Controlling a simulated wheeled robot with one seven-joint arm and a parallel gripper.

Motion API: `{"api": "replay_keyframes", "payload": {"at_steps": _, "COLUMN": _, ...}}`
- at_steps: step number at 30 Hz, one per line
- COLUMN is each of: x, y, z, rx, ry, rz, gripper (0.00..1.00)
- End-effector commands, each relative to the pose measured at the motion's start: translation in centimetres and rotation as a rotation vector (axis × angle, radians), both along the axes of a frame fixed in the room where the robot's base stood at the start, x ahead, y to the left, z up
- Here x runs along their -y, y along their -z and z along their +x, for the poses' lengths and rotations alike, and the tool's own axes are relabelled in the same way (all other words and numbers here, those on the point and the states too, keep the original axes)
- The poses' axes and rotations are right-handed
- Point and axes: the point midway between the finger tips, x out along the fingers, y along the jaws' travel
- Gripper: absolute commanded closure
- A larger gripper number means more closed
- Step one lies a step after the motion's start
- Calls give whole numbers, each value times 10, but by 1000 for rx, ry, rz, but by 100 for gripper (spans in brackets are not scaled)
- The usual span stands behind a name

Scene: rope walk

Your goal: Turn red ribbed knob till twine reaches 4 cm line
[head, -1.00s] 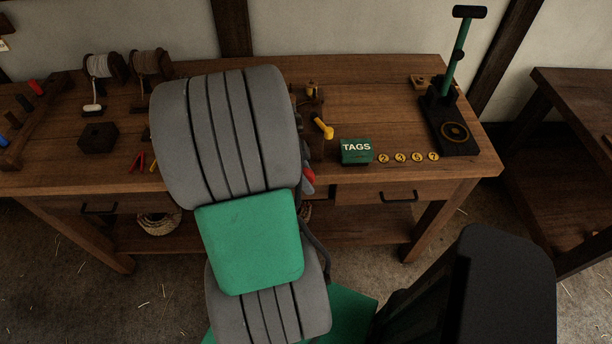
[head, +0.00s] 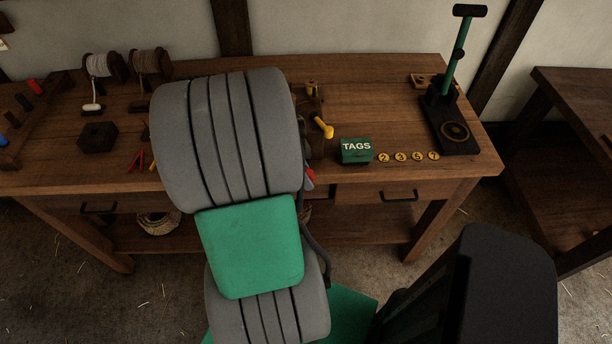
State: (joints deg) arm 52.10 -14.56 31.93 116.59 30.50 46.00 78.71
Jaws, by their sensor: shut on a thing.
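My own arm covers the middle of the bench, and my gripper is hidden behind it. I cannot make out the red ribbed knob, the twine being measured or the 4 cm line. A small red piece (head: 310,178) shows at the arm's right edge by the bench front; I cannot tell what it belongs to. A spool of pale twine (head: 97,66) and a spool of brown twine (head: 146,63) stand at the back left of the bench.
The wooden bench (head: 370,90) also holds a dark block (head: 98,137), a yellow-handled tool (head: 323,128), a green TAGS box (head: 356,151), several brass tags (head: 401,157) and a green-levered press (head: 451,120). The bench's back right is mostly clear.

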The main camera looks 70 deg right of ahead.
Motion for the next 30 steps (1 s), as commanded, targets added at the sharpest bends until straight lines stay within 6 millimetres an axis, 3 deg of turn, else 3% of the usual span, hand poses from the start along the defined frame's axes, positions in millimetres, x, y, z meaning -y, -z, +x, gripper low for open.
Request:
{"api": "replay_keyframes", "payload": {"at_steps": 11, "x": 2, "y": 5, "z": -3, "rx": 194, "ry": 8, "rz": 93, "gripper": 100}}
{"api": "replay_keyframes", "payload": {"at_steps": 30, "x": -1, "y": 0, "z": -1, "rx": 733, "ry": 11, "rz": 376, "gripper": 100}}
